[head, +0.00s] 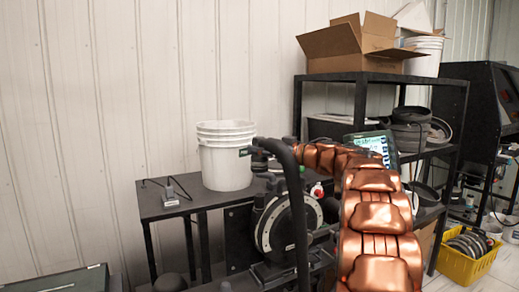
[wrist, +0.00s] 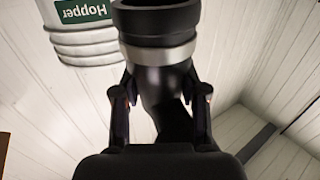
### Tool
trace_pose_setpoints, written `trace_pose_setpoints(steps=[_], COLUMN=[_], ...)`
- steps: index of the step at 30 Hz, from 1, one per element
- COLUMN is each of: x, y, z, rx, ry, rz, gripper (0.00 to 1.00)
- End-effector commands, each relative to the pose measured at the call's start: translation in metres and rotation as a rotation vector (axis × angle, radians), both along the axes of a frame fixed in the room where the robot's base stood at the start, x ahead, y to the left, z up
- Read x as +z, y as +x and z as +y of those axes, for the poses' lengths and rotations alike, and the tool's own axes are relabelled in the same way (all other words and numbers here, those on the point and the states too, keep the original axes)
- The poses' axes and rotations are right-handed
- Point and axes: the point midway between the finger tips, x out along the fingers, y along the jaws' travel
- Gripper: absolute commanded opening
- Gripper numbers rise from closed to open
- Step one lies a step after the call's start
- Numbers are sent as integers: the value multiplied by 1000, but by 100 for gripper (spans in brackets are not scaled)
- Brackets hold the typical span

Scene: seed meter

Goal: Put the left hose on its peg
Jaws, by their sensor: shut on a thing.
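My gripper (wrist: 165,92) is shut on a black hose (wrist: 166,75), with one finger on each side of it in the wrist view. The hose has a wide dark cuff and a pale metal band above the fingers. In the head view the black hose (head: 301,215) bends over near the white bucket and runs down in front of the seed meter (head: 285,222). My gripper (head: 268,158) is small and dark there, at the end of my copper arm and partly hidden. I cannot make out the peg in either view.
White stacked buckets (head: 225,165) stand on a black table (head: 172,207), close left of the gripper; their green label reads "Hopper" in the wrist view (wrist: 85,10). A small screen (head: 375,146) and a shelf with a cardboard box (head: 358,48) stand right. A yellow crate (head: 466,262) is on the floor.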

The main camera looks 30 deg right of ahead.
Motion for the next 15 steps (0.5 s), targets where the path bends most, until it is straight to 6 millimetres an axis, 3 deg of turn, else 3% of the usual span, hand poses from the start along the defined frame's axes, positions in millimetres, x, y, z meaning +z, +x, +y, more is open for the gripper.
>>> trace_pose_setpoints(steps=[15], x=[18], y=[0], z=[0], rx=[0], ry=[1], rz=[0], gripper=[0])
